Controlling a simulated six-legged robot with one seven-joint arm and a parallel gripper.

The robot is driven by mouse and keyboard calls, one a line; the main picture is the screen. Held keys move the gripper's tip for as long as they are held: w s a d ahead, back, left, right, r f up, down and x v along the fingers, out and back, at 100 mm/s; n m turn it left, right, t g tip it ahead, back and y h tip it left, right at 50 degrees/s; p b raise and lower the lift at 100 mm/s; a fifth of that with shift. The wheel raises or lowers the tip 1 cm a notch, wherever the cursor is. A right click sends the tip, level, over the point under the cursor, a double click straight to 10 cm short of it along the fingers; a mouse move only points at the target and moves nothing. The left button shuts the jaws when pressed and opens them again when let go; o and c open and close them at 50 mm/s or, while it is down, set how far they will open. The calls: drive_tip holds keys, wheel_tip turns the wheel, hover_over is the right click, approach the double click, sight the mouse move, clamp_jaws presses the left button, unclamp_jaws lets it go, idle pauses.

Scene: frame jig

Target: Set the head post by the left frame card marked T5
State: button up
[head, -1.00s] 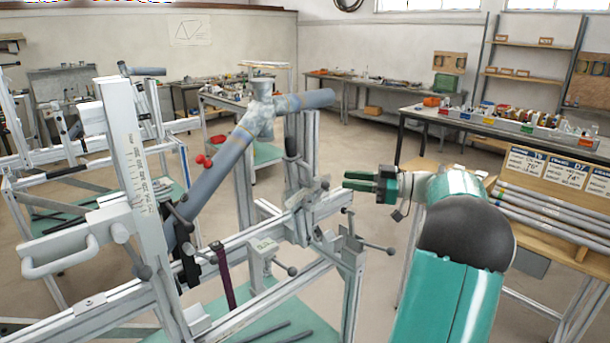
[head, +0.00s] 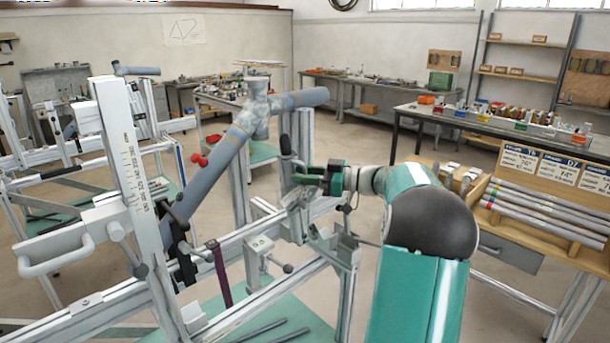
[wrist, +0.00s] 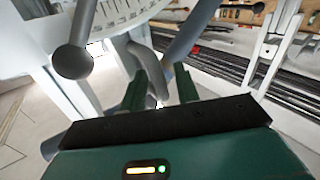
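The jig (head: 190,265) stands at left with a slanting blue-grey tube (head: 215,160) in it. An upright metal post (head: 303,135), seemingly the head post, stands at its right end beside a black handle (head: 286,145). My gripper (head: 302,173) is at the clamp parts low on this post. In the wrist view its green fingers (wrist: 160,90) are apart, with a grey rod-like part behind or between them; contact cannot be told. A white arc scale (wrist: 130,12) and a grey ball knob (wrist: 72,62) show there. The left frame card (head: 522,155) seems to read T5 and 76°.
Another card (head: 565,168) reads D7 and about 74°. The cards stand on a wooden rack with several tubes (head: 545,215) at right. Ball-ended levers (head: 286,267) stick out from the jig's rail. The floor between jig and rack is open behind my arm.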

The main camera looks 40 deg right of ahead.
clamp_jaws()
drive_tip(key=shift+a+f+n+g, duration=0.15)
drive_tip(key=shift+a+n, duration=0.05)
drive_tip(key=shift+a, duration=0.4)
drive_tip(key=shift+a+f+n+g, duration=0.1)
drive_tip(key=shift+a+n+g, duration=0.1)
drive_tip(key=shift+a, duration=0.35)
drive_tip(key=shift+o, duration=0.3)
unclamp_jaws()
drive_tip(key=v, duration=1.4)
drive_tip(key=shift+a, duration=0.2)
drive_tip(key=shift+r, duration=0.1)
